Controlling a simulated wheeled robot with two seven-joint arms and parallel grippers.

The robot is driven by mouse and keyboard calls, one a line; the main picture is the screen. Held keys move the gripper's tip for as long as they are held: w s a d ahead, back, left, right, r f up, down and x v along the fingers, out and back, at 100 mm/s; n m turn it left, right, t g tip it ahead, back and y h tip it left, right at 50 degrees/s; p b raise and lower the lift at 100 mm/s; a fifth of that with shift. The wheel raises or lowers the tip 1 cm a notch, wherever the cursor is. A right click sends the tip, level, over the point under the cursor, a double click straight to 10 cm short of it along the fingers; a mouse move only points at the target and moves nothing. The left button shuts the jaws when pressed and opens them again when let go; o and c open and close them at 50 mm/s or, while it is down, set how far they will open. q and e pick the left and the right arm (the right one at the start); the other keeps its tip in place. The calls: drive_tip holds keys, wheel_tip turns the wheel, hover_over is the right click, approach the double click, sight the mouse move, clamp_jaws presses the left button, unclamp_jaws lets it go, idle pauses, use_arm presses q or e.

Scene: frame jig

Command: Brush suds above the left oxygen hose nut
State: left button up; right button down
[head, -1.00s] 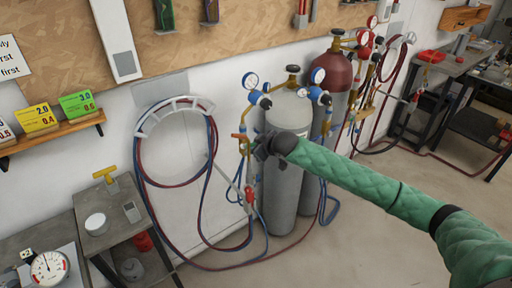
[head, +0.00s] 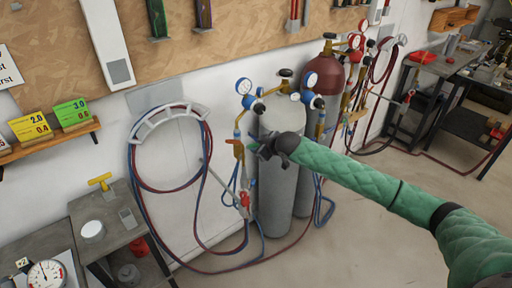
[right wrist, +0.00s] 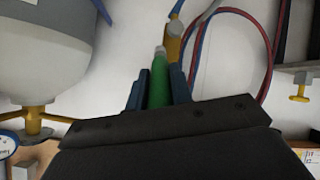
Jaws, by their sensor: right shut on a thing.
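My right gripper (head: 257,150) is in front of the left grey cylinder (head: 279,190), beside the brass fitting (head: 238,136) under the left blue regulator (head: 247,92). In the right wrist view its fingers (right wrist: 158,90) are shut on a green-handled brush (right wrist: 158,82). The brush's pale tip points at the brass fitting (right wrist: 173,45) and overlaps its edge there; I cannot tell whether they touch. The left oxygen hose nut is too small to pick out, and no suds can be made out. My left gripper is not in view.
Red and blue hoses hang on a white wall rack (head: 168,118) at left. A grey side table (head: 112,215) stands at lower left. A maroon cylinder (head: 326,72) stands behind right. The floor at centre right is clear.

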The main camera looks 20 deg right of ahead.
drive_tip(key=shift+r, duration=0.1)
drive_tip(key=a, duration=0.2)
drive_tip(key=s+a+p, duration=0.1)
drive_tip(key=a, duration=0.1)
drive_tip(key=shift+s+p, duration=0.1)
drive_tip(key=shift+p, duration=0.2)
drive_tip(key=shift+d, duration=0.1)
drive_tip(key=s+d+p, duration=0.2)
drive_tip(key=s, duration=0.3)
drive_tip(key=shift+s+p, duration=0.3)
drive_tip(key=shift+s, duration=0.05)
idle(0.3)
drive_tip(key=shift+s, duration=0.1)
drive_tip(key=s, duration=0.1)
drive_tip(key=s+d+p, duration=0.1)
drive_tip(key=shift+s, duration=0.3)
